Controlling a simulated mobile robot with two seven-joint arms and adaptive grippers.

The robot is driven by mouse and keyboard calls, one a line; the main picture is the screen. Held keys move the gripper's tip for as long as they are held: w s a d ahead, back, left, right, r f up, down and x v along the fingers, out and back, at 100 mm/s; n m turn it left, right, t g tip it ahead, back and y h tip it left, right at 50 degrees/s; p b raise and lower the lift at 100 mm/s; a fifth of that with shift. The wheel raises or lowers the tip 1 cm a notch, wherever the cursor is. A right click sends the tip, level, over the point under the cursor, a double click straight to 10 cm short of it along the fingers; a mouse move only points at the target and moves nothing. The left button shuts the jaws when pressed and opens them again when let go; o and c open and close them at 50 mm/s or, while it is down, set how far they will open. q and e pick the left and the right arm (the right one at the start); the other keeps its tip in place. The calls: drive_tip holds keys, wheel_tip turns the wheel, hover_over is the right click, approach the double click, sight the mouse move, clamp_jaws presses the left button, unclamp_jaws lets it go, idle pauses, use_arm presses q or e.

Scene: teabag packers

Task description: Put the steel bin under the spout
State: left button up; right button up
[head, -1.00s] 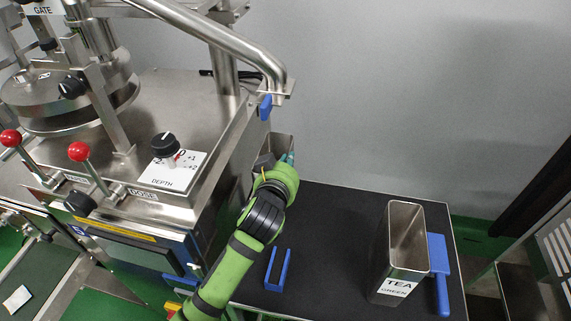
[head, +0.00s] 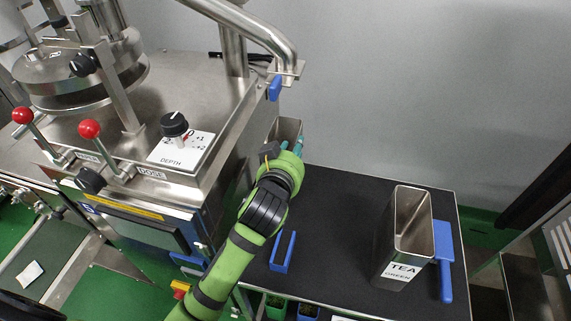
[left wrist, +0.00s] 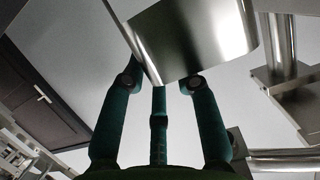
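The steel bin (head: 289,127) is in the head view beside the machine, below the spout (head: 284,65). My left gripper (head: 289,150) is at its near side and partly hides it. In the left wrist view the bin's shiny wall (left wrist: 195,40) lies between the green fingers (left wrist: 190,35), which reach up on both sides of it. The gripper looks shut on the bin. Whether the bin rests on the table or hangs above it is hidden. My right gripper is not in view.
A tall steel tea container (head: 404,240) stands on the black table (head: 335,235), with a blue scoop (head: 444,260) to its right. A blue U-shaped piece (head: 283,252) lies near the arm. The packing machine (head: 190,85) blocks the left. The table's middle is clear.

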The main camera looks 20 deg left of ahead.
use_arm(q)
drive_tip(key=b+v, duration=0.1)
drive_tip(key=v, duration=0.8)
drive_tip(key=shift+s+r, duration=0.1)
idle(1.2)
idle(0.8)
